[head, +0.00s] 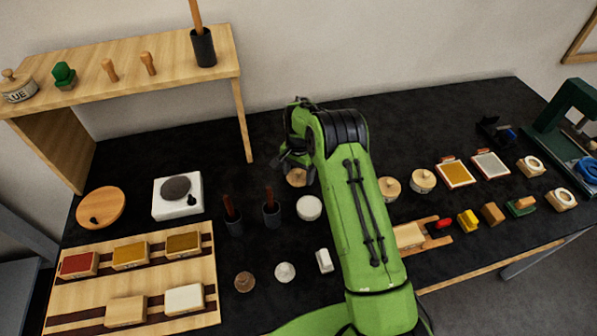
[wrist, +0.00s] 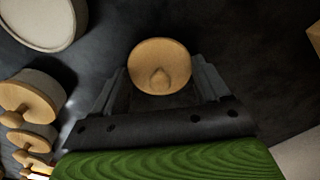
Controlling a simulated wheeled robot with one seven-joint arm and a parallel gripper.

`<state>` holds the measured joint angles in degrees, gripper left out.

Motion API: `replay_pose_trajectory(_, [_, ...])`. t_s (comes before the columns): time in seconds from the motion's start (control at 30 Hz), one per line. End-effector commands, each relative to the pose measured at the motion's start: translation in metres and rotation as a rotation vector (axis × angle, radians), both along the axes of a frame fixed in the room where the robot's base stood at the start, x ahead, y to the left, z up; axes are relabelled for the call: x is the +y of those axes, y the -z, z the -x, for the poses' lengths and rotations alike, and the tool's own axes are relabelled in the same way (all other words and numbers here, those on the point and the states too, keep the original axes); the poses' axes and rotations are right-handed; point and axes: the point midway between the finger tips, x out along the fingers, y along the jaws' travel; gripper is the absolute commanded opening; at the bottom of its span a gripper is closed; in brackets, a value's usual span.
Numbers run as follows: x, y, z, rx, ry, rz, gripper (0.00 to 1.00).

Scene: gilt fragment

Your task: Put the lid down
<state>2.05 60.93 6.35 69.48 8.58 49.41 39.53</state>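Whether the fingers touch the lid's rim I cannot tell. A white round container (head: 309,207) without a lid stands nearer to me; it also shows at the wrist view's top left (wrist: 42,18).
Two lidded jars (head: 389,187) (head: 422,180) stand right of my arm. Two dark cups with brown handles (head: 233,221) (head: 271,214) stand to the left. A white scale (head: 178,202) and a wooden shelf (head: 130,76) are farther left. The black table (head: 200,140) is clear behind my gripper.

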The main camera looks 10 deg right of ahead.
Motion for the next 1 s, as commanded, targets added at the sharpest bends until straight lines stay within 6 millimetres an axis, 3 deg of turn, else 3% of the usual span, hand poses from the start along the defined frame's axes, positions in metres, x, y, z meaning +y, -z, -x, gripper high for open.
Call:
replay_pose_trajectory(0.03, [0.0,0.001,0.0,0.0,0.0,0.0,0.82])
replay_pose_trajectory(0.17, [0.0,0.0,0.0,0.0,0.0,0.0,1.0])
replay_pose_trajectory(0.47, [0.0,-0.009,-0.001,-0.003,0.0,0.0,1.0])
replay_pose_trajectory(0.8, [0.0,-0.096,-0.001,-0.005,0.0,0.001,1.0])
replay_pose_trajectory(1.0, [0.0,-0.122,0.0,0.0,0.0,0.0,1.0])
